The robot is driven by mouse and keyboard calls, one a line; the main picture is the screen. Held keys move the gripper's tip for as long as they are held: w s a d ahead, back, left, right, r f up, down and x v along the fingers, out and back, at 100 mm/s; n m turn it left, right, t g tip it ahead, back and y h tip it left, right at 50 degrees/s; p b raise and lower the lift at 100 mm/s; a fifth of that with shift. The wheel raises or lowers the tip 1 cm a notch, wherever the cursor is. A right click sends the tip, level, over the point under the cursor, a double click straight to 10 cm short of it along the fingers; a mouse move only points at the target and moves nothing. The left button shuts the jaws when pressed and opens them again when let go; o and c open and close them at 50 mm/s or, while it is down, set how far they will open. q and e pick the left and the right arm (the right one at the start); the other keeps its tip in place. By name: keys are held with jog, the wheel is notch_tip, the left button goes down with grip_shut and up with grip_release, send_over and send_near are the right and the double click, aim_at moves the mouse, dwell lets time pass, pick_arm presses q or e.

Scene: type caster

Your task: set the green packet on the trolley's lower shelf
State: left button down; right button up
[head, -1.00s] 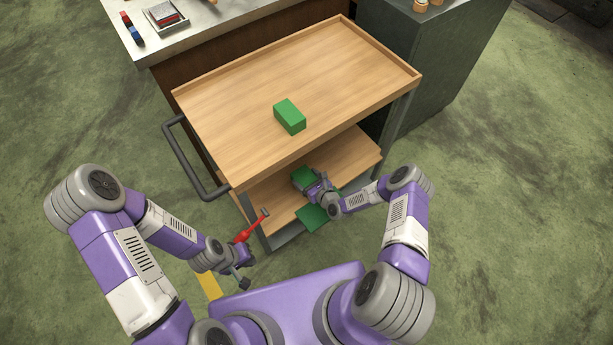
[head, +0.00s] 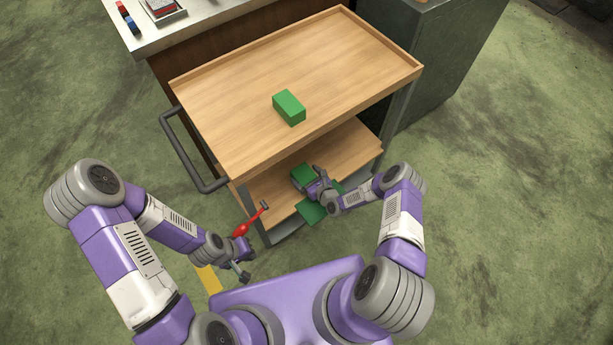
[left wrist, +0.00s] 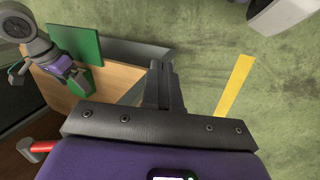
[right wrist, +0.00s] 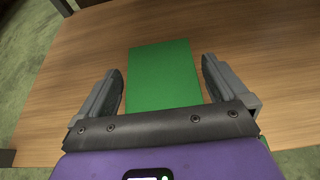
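A similar green block (head: 289,107) sits on the trolley's top shelf (head: 340,70). My left gripper (head: 244,270) is outside the trolley's near left corner. Its fingers (left wrist: 163,85) are together and look empty.
A red lever-like part (head: 242,231) with a grey end is beside the trolley's near left corner, close to my left gripper. A flat green panel (head: 310,212) is at the lower shelf's near edge, under my right wrist. A workbench (head: 145,40) and dark cabinet (head: 425,70) stand behind.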

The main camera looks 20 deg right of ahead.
jog(key=shift+r, duration=0.1)
jog(key=p+v, duration=0.3)
jog(key=v, duration=0.7)
jog(key=shift+s+d+r, duration=0.2)
jog(key=shift+s+r, duration=0.05)
jog(key=shift+s+d+r, duration=0.1)
jog(key=shift+s+r, duration=0.1)
jog(key=shift+s, duration=0.3)
jog(key=s+a+r+n+g, duration=0.5)
jog(key=s+n, duration=0.3)
jog(key=n, duration=0.6)
jog(key=s+a+r+n+g, duration=0.5)
jog(key=s+n, duration=0.4)
jog(key=n, duration=0.6)
jog(key=shift+r+g, duration=0.9)
jog(key=shift+g, duration=0.3)
jog(key=shift+a+p, duration=0.1)
jog(key=shift+p, duration=0.2)
